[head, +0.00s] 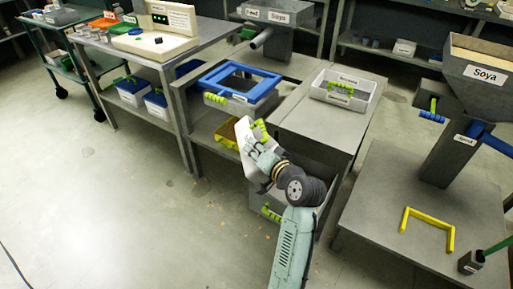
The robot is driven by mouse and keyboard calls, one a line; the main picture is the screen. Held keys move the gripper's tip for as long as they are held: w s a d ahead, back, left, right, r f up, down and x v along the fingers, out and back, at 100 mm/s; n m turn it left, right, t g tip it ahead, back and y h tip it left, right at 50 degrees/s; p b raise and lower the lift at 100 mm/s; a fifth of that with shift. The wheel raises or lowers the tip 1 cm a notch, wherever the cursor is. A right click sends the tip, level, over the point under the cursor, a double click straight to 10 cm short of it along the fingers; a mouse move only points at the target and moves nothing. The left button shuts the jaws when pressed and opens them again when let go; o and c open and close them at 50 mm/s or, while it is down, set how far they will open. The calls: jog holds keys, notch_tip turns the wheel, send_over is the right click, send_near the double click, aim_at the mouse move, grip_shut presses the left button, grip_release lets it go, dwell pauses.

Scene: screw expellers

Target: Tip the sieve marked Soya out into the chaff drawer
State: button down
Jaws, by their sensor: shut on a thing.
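My gripper (262,148) is in the middle of the view, shut on the yellow-green handle (264,131) of a pale grey, tray-like sieve (241,139). The sieve is steeply tilted, its pale side facing left; its marking and contents cannot be read. Below and behind my arm is a grey drawer-like box (285,203) with a green handle (271,212), low under the bench; my arm hides part of it, and I cannot tell whether it is the chaff drawer. Small crumbs lie on the floor nearby.
A blue-framed sieve (237,82) and a pale tray (345,91) with green handles sit on the benches. An orange tray (227,136) is on the lower shelf. The left floor is clear.

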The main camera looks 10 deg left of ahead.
jog(key=s+a+f+n+t+h+b, duration=0.1)
jog(key=s+a+f+n+h+b, duration=0.1)
jog(key=a+f+n+h+b, duration=0.2)
jog(key=shift+s+a+f+n+b, duration=0.4)
jog(key=shift+a+f+n+b, duration=0.5)
jog(key=shift+f+n+b, duration=1)
jog(key=shift+f+m, duration=0.15)
jog(key=shift+m, duration=0.15)
